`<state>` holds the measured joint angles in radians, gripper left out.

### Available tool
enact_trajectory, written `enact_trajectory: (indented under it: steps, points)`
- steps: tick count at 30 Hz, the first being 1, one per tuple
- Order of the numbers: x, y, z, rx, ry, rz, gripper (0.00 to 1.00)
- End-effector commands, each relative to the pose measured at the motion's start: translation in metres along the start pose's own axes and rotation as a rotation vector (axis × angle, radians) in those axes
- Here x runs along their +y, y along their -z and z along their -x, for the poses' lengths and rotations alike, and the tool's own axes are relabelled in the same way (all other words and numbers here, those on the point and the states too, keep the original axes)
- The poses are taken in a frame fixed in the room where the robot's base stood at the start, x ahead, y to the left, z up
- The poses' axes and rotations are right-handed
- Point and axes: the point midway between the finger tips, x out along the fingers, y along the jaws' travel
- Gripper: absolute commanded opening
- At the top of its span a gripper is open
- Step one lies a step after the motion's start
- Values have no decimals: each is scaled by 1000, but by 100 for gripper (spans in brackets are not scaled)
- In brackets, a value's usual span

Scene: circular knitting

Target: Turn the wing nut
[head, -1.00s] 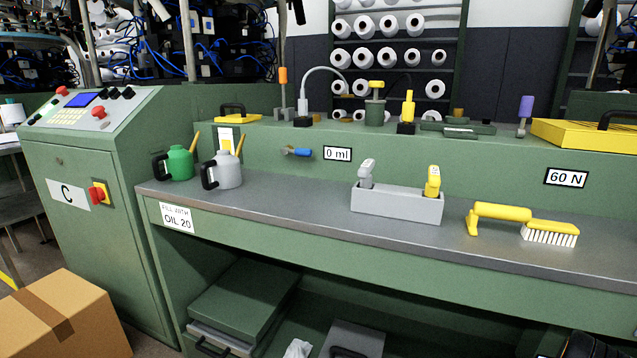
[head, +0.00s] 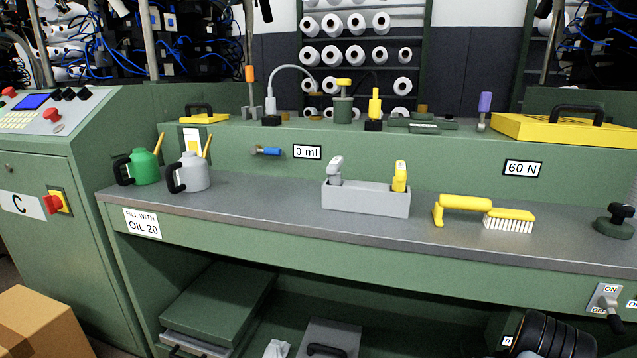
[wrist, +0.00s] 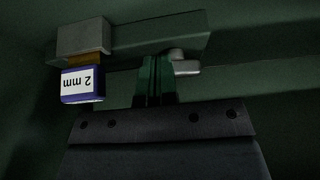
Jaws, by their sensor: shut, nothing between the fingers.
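In the wrist view, my gripper (wrist: 157,60) points up from a dark wrist body at the bottom. Its two narrow fingers are together and hold nothing. Just right of the fingertips is a small grey metal piece with a rounded lobe (wrist: 186,66), which looks like the wing nut. It sits at a green bar (wrist: 140,37); I cannot tell whether the fingers touch it. Left of the fingers, a blue-framed tag reading "2 mm" (wrist: 82,85) hangs below a grey block (wrist: 83,38). The head view shows neither my gripper nor a clear wing nut.
In the head view, a grey bench (head: 270,208) carries oil cans (head: 192,172), a grey bin (head: 365,199) and a yellow-handled brush (head: 510,221). A black knob (head: 615,221) and an on/off lever (head: 607,302) are at the right edge. A cardboard box (head: 40,325) stands lower left.

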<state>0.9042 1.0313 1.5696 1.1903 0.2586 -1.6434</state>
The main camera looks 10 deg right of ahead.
Motion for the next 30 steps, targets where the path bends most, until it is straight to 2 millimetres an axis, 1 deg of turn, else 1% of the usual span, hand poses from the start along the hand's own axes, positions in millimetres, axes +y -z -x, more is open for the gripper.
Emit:
enact_trajectory:
  steps: [14,30]
  points:
    - [-2,0,0,1,0,-1,0]
    - [-17,-3,2,0,1,-1,0]
